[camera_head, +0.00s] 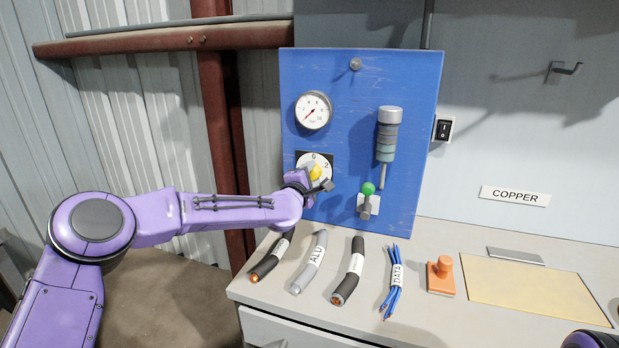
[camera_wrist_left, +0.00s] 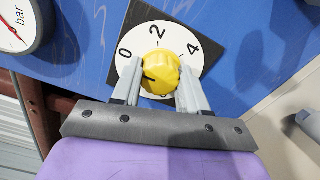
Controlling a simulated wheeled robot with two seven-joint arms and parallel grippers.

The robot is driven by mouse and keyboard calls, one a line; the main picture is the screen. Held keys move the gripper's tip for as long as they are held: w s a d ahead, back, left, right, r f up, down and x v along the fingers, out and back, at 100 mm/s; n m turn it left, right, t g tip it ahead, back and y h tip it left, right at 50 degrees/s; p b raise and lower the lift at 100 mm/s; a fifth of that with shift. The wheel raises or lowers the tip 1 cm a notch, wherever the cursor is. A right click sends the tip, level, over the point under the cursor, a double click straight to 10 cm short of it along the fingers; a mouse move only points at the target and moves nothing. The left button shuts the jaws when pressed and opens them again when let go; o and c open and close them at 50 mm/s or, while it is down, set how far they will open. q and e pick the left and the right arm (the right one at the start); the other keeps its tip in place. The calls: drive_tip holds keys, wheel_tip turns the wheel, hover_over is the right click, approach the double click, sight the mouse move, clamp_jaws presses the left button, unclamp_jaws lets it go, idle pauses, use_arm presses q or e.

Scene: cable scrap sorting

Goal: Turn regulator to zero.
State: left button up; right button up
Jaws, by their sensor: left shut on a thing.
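The regulator is a yellow knob (camera_head: 315,171) on a white dial with a black backing, mounted low on the blue panel (camera_head: 350,110). In the left wrist view the knob (camera_wrist_left: 160,66) sits between the numbers 0, 2 and 4 of the dial (camera_wrist_left: 161,34). A short dark mark shows on the knob's left side, away from the 4; its exact reading is hard to tell. My left gripper (camera_wrist_left: 160,84) is shut on the knob, one finger on each side. It also shows in the head view (camera_head: 317,182). My right gripper is not in view.
A pressure gauge (camera_head: 313,110) hangs above the knob. A cylinder (camera_head: 388,131) and a green-knobbed lever (camera_head: 368,190) are to its right. Several cable pieces, including one marked ALU (camera_head: 315,257), and an orange block (camera_head: 441,277) lie on the bench below.

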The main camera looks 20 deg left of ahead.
use_arm(q)
drive_tip(key=shift+f, duration=0.15)
drive_tip(key=o, duration=1.1)
drive_tip(key=shift+c, duration=0.2)
drive_tip(key=shift+s, duration=0.1)
drive_tip(key=s+b, duration=0.1)
drive_tip(key=s, duration=0.9)
drive_tip(key=shift+s+a+b, duration=0.2)
drive_tip(key=shift+b, duration=0.1)
